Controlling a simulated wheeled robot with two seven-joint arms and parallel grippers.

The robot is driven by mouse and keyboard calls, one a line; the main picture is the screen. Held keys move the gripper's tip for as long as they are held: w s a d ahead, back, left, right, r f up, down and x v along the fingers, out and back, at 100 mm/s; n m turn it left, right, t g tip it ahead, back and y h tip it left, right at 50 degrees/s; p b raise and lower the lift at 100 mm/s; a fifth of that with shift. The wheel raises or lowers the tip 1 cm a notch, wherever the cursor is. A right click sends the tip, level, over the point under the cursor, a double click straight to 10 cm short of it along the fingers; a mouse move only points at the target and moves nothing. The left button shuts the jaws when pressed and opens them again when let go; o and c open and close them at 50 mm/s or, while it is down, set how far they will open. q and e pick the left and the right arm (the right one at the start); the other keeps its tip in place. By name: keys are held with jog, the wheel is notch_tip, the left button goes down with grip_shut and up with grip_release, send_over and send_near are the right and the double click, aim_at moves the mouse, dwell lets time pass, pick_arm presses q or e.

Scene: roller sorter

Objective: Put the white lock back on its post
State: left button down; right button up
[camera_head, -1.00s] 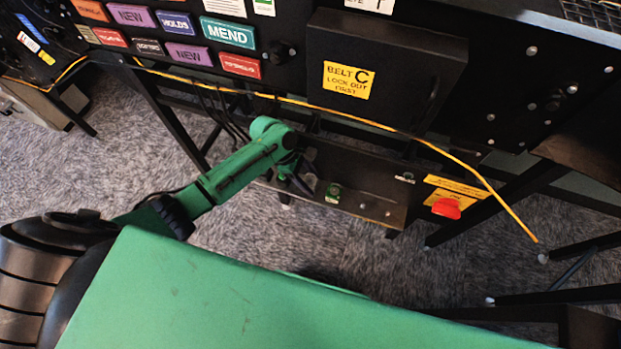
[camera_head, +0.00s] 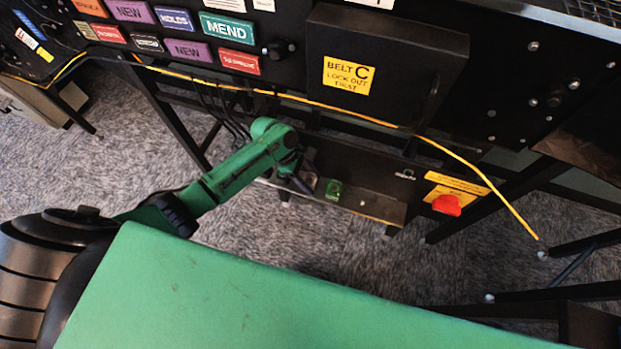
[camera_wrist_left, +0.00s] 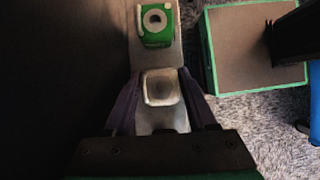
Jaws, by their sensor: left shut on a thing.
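The white lock (camera_wrist_left: 162,88) is a pale, rounded block between the two dark fingers of my left gripper (camera_wrist_left: 160,100) in the left wrist view. The gripper is shut on it. In the head view my left gripper (camera_head: 300,183) reaches to the left end of a metal ledge (camera_head: 372,207) under the machine. A green lock (camera_head: 333,190) sits on the ledge just right of the gripper. In the wrist view the green lock (camera_wrist_left: 156,24) shows a pale ring on top, ahead of the white one. I cannot tell a bare post, or whether the white lock touches the ledge.
A red knob (camera_head: 446,205) on a yellow plate is right of the ledge. A black box labelled Belt C (camera_head: 388,65) overhangs the ledge. A yellow cable (camera_head: 470,166) runs across the front. Black frame legs (camera_head: 200,150) stand near my left arm.

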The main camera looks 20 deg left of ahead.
pick_arm(q)
jog(key=shift+c, duration=0.6)
grip_release()
jog(key=shift+r, duration=0.15)
jog(key=p+v, duration=0.2)
jog(key=v, duration=1.2)
jog(key=shift+a+r, duration=0.2)
jog(key=shift+r, duration=0.05)
